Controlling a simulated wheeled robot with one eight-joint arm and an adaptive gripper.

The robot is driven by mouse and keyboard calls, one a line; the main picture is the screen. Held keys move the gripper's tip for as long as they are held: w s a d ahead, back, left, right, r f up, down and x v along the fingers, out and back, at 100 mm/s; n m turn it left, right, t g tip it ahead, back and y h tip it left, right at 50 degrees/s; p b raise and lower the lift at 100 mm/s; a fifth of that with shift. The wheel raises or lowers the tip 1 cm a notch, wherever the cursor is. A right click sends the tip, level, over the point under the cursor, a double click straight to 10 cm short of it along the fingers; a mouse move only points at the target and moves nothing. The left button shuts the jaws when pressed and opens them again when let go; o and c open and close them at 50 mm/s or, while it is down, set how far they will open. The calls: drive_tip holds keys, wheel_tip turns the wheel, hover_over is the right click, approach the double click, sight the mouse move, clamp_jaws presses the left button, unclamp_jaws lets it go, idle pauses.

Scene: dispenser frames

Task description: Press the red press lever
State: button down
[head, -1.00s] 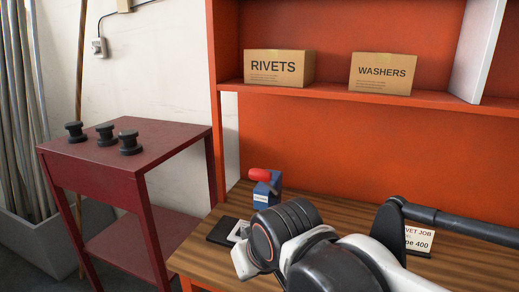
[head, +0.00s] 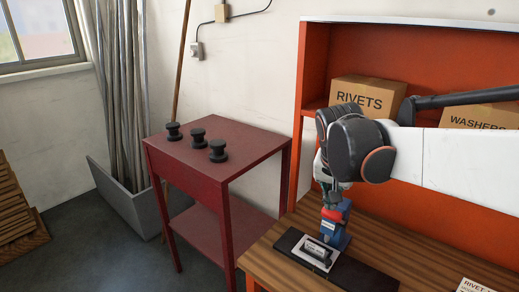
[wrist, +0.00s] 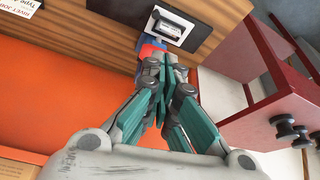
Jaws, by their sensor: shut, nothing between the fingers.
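The red press lever (head: 345,207) tops a small blue press (head: 333,236) on the wooden bench. My gripper (head: 331,196) is shut and empty, pointing down right at the lever and partly covering it. In the wrist view the red lever (wrist: 149,50) shows just beyond the tips of my gripper (wrist: 170,66), whose green-grey fingers are together. I cannot tell whether the tips touch the lever. The press stands on a black base (head: 370,277) with a white-framed plate (head: 311,253) in front of it.
A dark red side table (head: 248,160) with several black spools stands left of the bench. An orange shelf (head: 313,95) behind holds a RIVETS box (head: 365,95) and a WASHERS box (head: 480,116). A sign card (head: 474,286) lies at the front right.

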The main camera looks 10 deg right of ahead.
wheel_tip(320, 180, up, 6)
drive_tip(key=r+m+p, duration=0.1)
drive_tip(key=m+p, duration=0.1)
drive_tip(key=p, duration=0.4)
hover_over(338, 219)
drive_tip(key=w, duration=0.3)
drive_tip(key=shift+w+f+g+p, duration=0.15)
drive_tip(key=shift+g+p, duration=0.25)
drive_tip(key=shift+g, duration=0.1)
drive_tip(key=shift+f, duration=0.15)
drive_tip(key=x, duration=0.4)
drive_tip(key=a+x, duration=0.1)
drive_tip(key=x, duration=0.3)
drive_tip(key=s+x, duration=0.1)
drive_tip(key=x, duration=0.3)
drive_tip(key=shift+s+a+f, duration=0.1)
drive_tip(key=shift+a+f, duration=0.15)
drive_tip(key=shift+a, duration=0.05)
drive_tip(key=shift+s+a+f, duration=0.1)
drive_tip(key=shift+f, duration=0.3)
